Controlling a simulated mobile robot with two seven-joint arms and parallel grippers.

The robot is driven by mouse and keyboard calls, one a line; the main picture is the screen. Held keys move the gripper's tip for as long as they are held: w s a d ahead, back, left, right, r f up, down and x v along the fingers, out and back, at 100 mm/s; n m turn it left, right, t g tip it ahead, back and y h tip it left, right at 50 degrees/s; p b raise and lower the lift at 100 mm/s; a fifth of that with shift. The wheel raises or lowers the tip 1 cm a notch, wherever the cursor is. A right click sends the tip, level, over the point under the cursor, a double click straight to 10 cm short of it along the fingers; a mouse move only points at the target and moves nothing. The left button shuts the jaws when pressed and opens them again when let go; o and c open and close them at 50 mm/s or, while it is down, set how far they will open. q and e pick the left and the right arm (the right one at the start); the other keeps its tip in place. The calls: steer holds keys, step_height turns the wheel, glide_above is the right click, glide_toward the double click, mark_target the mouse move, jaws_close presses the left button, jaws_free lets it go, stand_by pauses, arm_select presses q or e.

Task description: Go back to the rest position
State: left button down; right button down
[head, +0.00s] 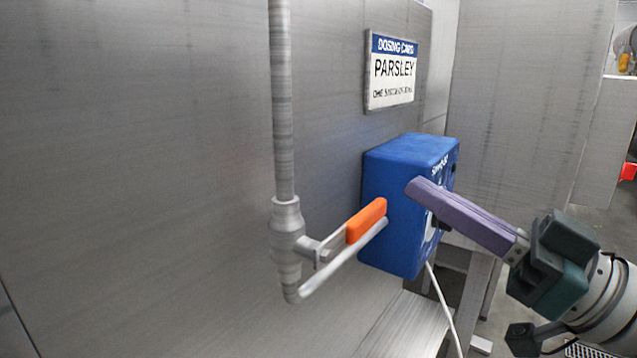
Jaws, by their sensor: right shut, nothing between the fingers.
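My right gripper (415,190) comes in from the right with its purple fingers together and nothing held. Its fingertips are in front of a blue box (400,200) on the metal wall and hide part of the box's face. I cannot tell whether they touch it. My left gripper is not in view.
A vertical pipe (283,120) with a valve and an orange lever handle (366,220) stands left of the box. A dosing card reading PARSLEY (391,72) is on the wall above. A white cable (443,305) hangs below the box. A metal panel (515,100) stands behind.

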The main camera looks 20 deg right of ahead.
steer(key=b+v, duration=0.1)
steer(key=v, duration=0.4)
steer(key=a+f+m+g+h, duration=0.4)
steer(key=a+f+h, duration=0.2)
steer(key=f+h, duration=0.45)
steer(key=s+d+f+m+g+h, duration=0.1)
steer(key=s+f+g+h, duration=0.35)
steer(key=s+g, duration=0.85)
steer(key=s+r+t+y+p, duration=0.2)
steer(key=s+r+t+p, duration=0.1)
steer(key=r+p, duration=2.8)
steer(key=shift+s+d+p, duration=0.2)
steer(key=shift+d+p, duration=0.05)
steer(key=shift+p, duration=0.35)
